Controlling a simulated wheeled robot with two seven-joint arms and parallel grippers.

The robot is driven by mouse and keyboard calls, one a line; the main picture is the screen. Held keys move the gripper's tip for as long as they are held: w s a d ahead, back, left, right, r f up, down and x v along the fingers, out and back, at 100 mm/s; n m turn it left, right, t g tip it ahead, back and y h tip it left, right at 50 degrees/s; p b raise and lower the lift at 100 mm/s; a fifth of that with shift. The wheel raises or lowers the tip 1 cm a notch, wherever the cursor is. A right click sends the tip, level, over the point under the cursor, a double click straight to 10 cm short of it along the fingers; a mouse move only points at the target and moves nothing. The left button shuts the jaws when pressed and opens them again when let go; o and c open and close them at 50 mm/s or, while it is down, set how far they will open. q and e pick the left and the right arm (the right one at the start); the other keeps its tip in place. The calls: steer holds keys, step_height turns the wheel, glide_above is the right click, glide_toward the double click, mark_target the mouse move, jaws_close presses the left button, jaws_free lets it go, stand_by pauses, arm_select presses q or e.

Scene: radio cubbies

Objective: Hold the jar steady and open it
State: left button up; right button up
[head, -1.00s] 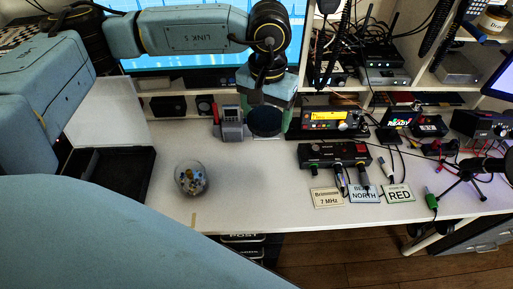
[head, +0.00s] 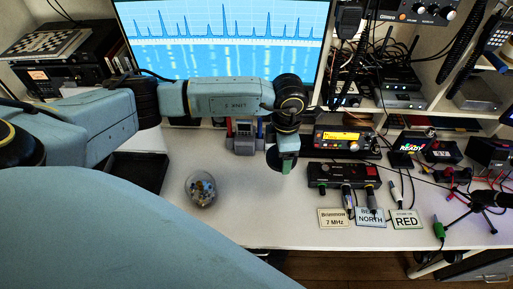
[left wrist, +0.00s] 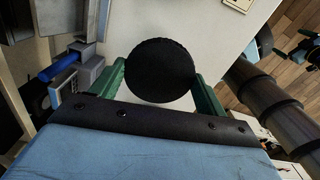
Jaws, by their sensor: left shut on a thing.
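The glass jar (head: 201,189) stands on the white desk in the head view, with small mixed-coloured pieces inside. No lid shows on it. My left gripper (head: 283,160) is up and right of the jar in the picture, apart from it. In the left wrist view its green fingers (left wrist: 163,88) are shut on a round black lid (left wrist: 160,70), one finger on each side. In the head view the lid is mostly hidden by the gripper. My right gripper is not in view.
A black open tray (head: 150,168) lies left of the jar. A grey holder (head: 244,138) stands behind. A black switch box (head: 342,176) with cables, label cards (head: 370,217) and a small tripod (head: 474,203) fill the right. The desk (head: 255,215) in front of the gripper is clear.

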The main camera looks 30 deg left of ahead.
arm_select(q)
steer(key=n, duration=0.1)
steer(key=f+n, duration=0.2)
steer(key=n, duration=0.1)
steer(key=shift+s+a, duration=0.15)
steer(key=shift+s, duration=0.1)
steer(key=f+n, duration=0.1)
steer(key=n, duration=0.2)
glide_above(276, 185)
step_height(276, 185, down, 7)
steer(key=shift+a+r, duration=0.1)
steer(key=shift+f, duration=1.7)
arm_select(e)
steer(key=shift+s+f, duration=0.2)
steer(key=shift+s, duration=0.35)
arm_select(q)
steer(key=shift+f+b, duration=0.25)
steer(key=shift+b, duration=0.15)
steer(key=o, duration=1.1)
steer(key=shift+r, duration=0.1)
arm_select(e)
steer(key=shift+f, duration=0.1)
